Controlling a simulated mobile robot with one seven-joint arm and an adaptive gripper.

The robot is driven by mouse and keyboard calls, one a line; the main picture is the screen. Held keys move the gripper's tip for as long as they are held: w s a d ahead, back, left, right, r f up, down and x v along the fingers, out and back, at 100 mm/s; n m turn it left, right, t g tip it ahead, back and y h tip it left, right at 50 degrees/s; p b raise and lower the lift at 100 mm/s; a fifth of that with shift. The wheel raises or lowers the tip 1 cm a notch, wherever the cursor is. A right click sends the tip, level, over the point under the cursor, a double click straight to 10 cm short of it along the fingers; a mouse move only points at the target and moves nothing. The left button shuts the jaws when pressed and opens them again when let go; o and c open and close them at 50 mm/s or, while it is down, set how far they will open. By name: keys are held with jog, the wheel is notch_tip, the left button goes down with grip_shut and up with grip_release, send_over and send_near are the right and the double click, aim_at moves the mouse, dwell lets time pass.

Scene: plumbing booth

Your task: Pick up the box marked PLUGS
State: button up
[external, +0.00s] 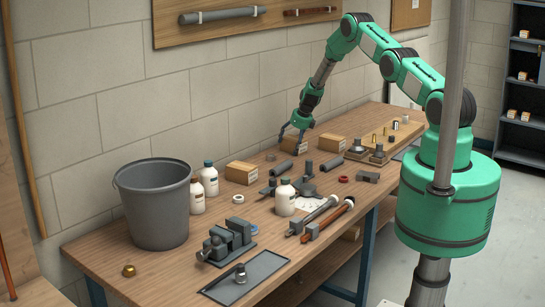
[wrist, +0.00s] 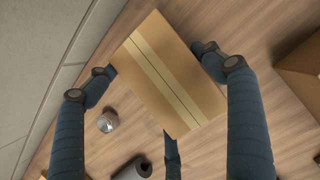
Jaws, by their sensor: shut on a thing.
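A cardboard box (external: 290,144) with a tape strip is between the fingers of my gripper (external: 298,124) near the wall side of the bench. In the wrist view the box (wrist: 168,78) fills the space between the blue fingers of my gripper (wrist: 158,65), which press on its sides; a third finger shows below it. The gripper is shut on this box. Its marking cannot be read in either view, so I cannot tell if it is PLUGS. I cannot tell whether it is clear of the bench top.
Other cardboard boxes stand close by, one to the right (external: 332,143) and one to the left (external: 241,173). White bottles (external: 209,179), a grey bucket (external: 153,208), a vise (external: 228,241) and pipe fittings crowd the wooden bench (external: 110,262). The wall is close behind.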

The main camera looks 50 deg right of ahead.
aim_at(291, 138)
jog(key=shift+r, duration=0.2)
jog(key=shift+r, duration=0.6)
notch_tip(291, 138, up, 2)
jog(key=shift+s+r+b, duration=0.1)
jog(key=shift+r+b, duration=0.15)
jog(key=shift+b, duration=0.05)
jog(key=s+a+r+b, duration=0.1)
jog(key=s+a+b, duration=0.2)
jog(key=s, duration=1.1)
jog(key=a, duration=0.3)
jog(key=shift+s+a+r, duration=0.15)
jog(key=shift+s, duration=0.1)
